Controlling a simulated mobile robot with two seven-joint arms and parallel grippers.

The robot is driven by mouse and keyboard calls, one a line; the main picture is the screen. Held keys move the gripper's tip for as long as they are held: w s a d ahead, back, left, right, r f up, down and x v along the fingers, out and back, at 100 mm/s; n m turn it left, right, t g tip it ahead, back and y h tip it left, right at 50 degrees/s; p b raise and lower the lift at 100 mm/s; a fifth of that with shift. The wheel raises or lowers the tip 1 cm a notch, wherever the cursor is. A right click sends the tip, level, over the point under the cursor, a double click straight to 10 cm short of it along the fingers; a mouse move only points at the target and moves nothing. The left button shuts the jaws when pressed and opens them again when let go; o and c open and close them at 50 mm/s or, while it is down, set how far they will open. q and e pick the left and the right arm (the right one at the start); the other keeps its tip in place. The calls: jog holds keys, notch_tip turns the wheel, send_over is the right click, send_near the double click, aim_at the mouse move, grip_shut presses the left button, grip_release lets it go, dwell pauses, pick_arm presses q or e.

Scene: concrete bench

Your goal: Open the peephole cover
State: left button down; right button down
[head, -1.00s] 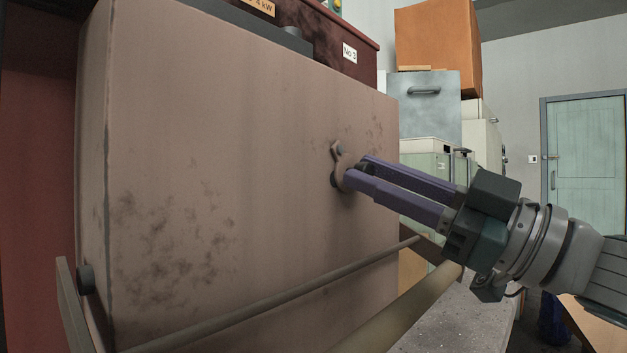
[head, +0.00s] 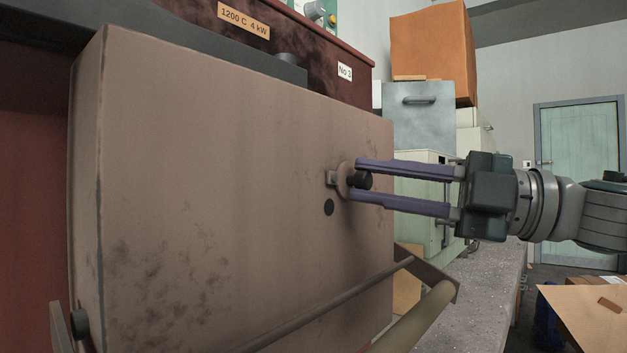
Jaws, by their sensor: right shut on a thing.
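The peephole cover (head: 345,172) is a small brownish plate on the face of the large brown furnace door (head: 220,190). It points sideways to the right from its pivot (head: 332,178). A dark round peephole (head: 329,207) shows uncovered below the pivot. A dark knob (head: 363,180) stands out from the cover. My right gripper (head: 355,179) comes in from the right, with its two long purple fingers above and below the knob, shut on it. My left gripper is not in view.
A handle bar (head: 330,305) runs across the lower front of the door, below my right gripper. A dark red furnace body (head: 310,50) rises behind it. A grey metal box (head: 425,112) and an orange box (head: 435,45) stand behind my right gripper.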

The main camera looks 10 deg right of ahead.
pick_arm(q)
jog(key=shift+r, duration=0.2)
pick_arm(e)
jog(key=shift+r+n, duration=0.15)
jog(key=shift+n, duration=0.35)
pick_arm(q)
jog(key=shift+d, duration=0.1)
pick_arm(e)
jog(key=c, duration=0.7)
grip_release()
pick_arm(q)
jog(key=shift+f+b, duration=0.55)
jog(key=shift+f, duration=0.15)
pick_arm(e)
jog(key=v, duration=1)
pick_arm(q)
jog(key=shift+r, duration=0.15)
pick_arm(e)
jog(key=shift+a+r, duration=0.1)
jog(key=shift+r, duration=0.1)
